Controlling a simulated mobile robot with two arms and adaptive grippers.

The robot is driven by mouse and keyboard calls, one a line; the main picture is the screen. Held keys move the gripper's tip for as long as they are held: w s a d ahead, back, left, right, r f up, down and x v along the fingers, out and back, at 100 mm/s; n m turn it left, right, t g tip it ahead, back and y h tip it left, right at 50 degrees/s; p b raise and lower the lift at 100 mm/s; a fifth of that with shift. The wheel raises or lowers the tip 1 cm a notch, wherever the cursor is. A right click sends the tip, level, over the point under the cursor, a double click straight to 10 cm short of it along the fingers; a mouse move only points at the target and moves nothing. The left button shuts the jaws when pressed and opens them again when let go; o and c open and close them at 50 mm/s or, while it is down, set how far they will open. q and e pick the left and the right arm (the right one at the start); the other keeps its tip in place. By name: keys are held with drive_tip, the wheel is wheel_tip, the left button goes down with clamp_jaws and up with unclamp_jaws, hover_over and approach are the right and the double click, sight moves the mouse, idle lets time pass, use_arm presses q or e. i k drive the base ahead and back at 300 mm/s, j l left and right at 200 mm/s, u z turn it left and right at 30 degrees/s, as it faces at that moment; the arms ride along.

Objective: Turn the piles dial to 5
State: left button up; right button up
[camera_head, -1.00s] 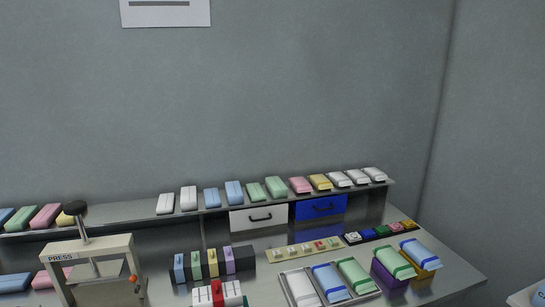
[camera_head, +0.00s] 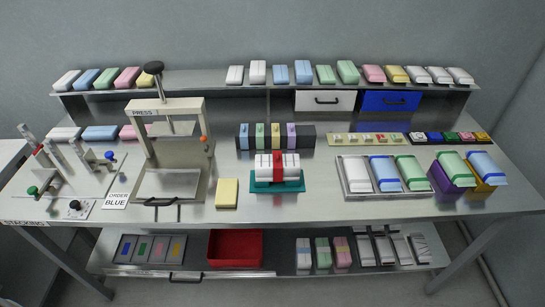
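A small black dial (camera_head: 75,205) sits on a pale plate at the front of the stacking station (camera_head: 97,182), at the left end of the table. Its markings are too small to read, so I cannot tell its setting. A "STACKING" label (camera_head: 24,223) is on the table edge at its left, and a card reading "ORDER BLUE" (camera_head: 117,200) stands to its right. Neither of my grippers is in view.
The press (camera_head: 165,150) stands right of the station. A yellow block (camera_head: 227,193) and a teal holder with white packs (camera_head: 277,187) lie mid-table. A red bin (camera_head: 235,248) is on the lower shelf.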

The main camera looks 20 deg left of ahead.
sight(74, 203)
drive_tip(key=u, duration=2)
